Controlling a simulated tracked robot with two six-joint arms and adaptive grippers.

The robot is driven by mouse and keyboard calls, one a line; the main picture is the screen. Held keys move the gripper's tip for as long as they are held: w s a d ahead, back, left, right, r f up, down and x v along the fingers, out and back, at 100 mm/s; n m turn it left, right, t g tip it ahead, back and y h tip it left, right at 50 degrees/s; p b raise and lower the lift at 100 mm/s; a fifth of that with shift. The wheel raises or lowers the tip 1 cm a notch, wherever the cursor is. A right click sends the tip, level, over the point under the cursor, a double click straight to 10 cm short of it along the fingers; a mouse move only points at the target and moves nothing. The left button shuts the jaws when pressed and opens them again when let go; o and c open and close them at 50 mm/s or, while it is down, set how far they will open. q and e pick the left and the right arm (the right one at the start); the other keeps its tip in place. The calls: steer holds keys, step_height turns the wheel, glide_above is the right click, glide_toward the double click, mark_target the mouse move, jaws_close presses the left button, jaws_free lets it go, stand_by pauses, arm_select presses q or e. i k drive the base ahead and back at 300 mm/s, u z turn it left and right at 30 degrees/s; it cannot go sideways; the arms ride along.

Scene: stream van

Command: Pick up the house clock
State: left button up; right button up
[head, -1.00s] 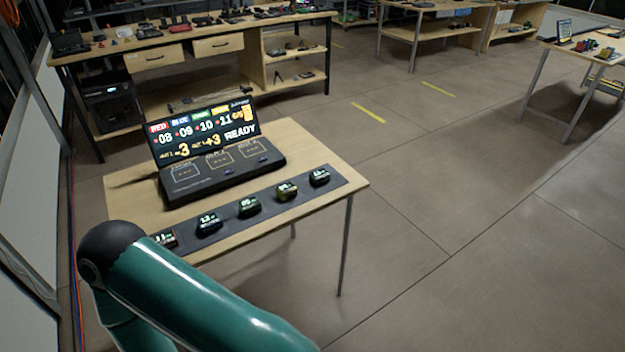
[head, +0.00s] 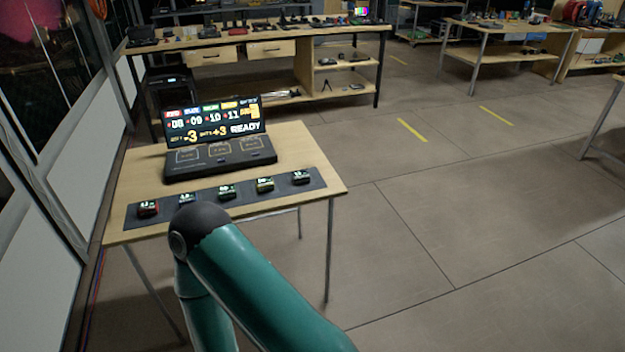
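A wooden table (head: 300,150) stands ahead of me, left of centre. On it is a black console with a lit scoreboard screen (head: 213,120) reading READY. I cannot tell which is the house clock; the display text is too small. Neither gripper is in view.
My teal arm crosses the lower middle, in front of the table's near edge. A long workbench (head: 190,43) with drawers and clutter stands behind. Another bench (head: 500,27) is at the back right. White panels (head: 95,125) line the left. The floor at right is clear.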

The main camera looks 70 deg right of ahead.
mark_target(299, 177)
steer(key=u, duration=1.8)
steer(key=i, duration=0.1)
steer(key=z, duration=3.3)
steer(key=i, duration=0.2)
steer(key=z, duration=0.45)
steer(key=i, duration=0.8)
steer(key=u, duration=0.2)
steer(key=k, duration=0.75)
steer(key=z, duration=0.25)
steer(key=i, duration=0.8)
steer(key=u, duration=0.1)
